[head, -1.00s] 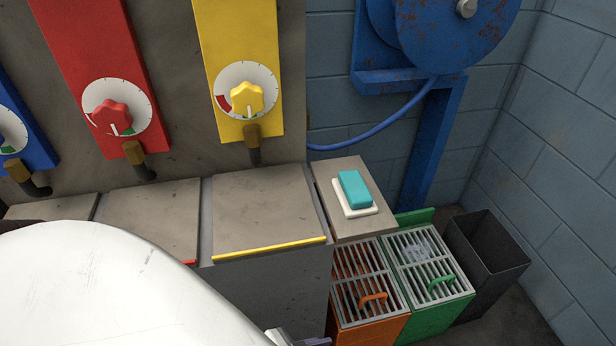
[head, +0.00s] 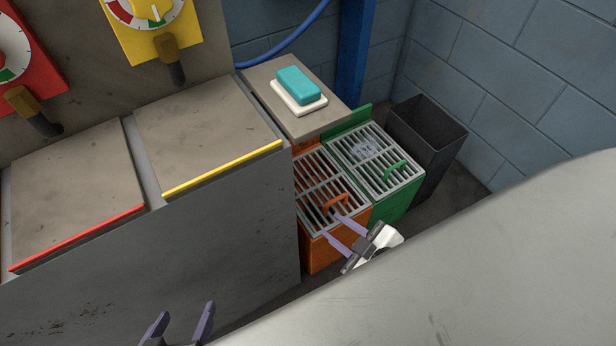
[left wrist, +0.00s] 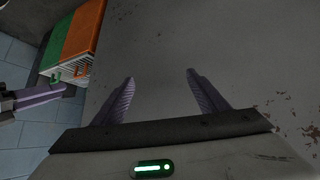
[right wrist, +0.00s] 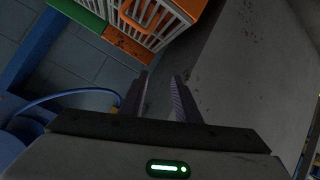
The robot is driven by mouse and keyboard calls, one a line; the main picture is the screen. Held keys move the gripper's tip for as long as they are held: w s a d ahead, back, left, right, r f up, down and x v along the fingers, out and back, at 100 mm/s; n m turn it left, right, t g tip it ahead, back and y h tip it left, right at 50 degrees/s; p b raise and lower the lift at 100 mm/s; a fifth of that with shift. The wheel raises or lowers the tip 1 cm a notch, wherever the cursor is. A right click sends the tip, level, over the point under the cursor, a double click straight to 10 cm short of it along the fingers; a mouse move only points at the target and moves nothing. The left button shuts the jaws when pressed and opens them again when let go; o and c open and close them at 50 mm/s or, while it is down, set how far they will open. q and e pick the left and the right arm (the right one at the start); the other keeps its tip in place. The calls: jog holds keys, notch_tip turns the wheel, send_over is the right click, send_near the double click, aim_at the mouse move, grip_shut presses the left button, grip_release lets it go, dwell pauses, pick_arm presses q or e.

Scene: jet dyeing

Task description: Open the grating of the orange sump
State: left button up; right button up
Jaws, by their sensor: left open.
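The orange sump (head: 320,253) stands low beside the grey block, with a grey slatted grating (head: 313,185) lying shut on top. Its orange handle (head: 335,202) is near the front edge. My right gripper (head: 332,228) is open and empty at the grating's front, just short of the handle, which also shows beyond its fingertips in the right wrist view (right wrist: 130,14). My left gripper (head: 183,322) is open and empty in front of the grey block. The orange sump is also in the left wrist view (left wrist: 86,33).
A green sump (head: 400,203) with its own grating and handle adjoins the orange one on the right. A dark bin (head: 428,135) stands beyond it. A teal block (head: 298,85) on a white dish sits on the ledge behind. The grey block (head: 220,240) bounds the left.

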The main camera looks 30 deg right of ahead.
aim_at(325, 194)
jog(key=w+d+f+n+t+y+b, duration=0.1)
jog(key=w+d+f+n+b, duration=0.1)
jog(key=d+f+n+b, duration=0.1)
jog(key=w+d+f+n+t+y+b, duration=0.1)
jog(key=w+d+f+n+y+b, duration=0.1)
jog(key=n, duration=0.4)
jog(key=w+d+f+n+y+b, duration=0.1)
jog(key=w+d+f+n+b, duration=0.2)
jog(key=d+f+n+b, duration=0.1)
jog(key=shift+d+f+n+t+y+b, duration=0.4)
jog(key=shift+d+n+b, duration=0.2)
jog(key=shift+b, duration=0.4)
jog(key=shift+w+f+n+y+b, duration=0.25)
jog(key=shift+w+n+y+b, duration=0.2)
jog(key=shift+n, duration=0.45)
jog(key=b+x, duration=0.2)
jog(key=x, duration=0.7)
jog(key=shift+a, duration=0.15)
pick_arm(q)
jog(key=w+d+f+h, duration=0.1)
jog(key=d+f+h, duration=0.2)
jog(key=d, duration=0.3)
jog(key=shift+w+m, duration=0.15)
jog(key=shift+m, duration=0.15)
jog(key=shift+f, duration=0.1)
pick_arm(e)
grip_shut()
